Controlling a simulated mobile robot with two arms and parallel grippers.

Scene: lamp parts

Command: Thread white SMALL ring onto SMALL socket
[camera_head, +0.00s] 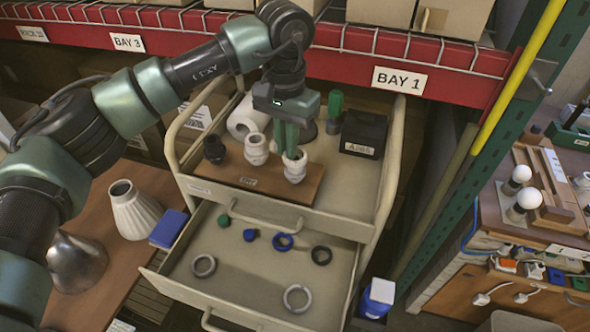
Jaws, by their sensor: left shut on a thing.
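My left gripper (291,146) reaches down over the wooden board (262,180) on top of the cart. Its green fingers are shut at the mouth of the right-hand white socket (295,173). They hold a white piece, apparently the white ring, which blends with the socket; how far it sits around the socket cannot be told. Another white socket (256,149) and a black socket (214,149) stand upright on the board to the left. Size markings are not readable. My right gripper is not in view.
A black box (363,131) and a green-topped item (335,104) stand behind the board. A white shade (134,211) stands left.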

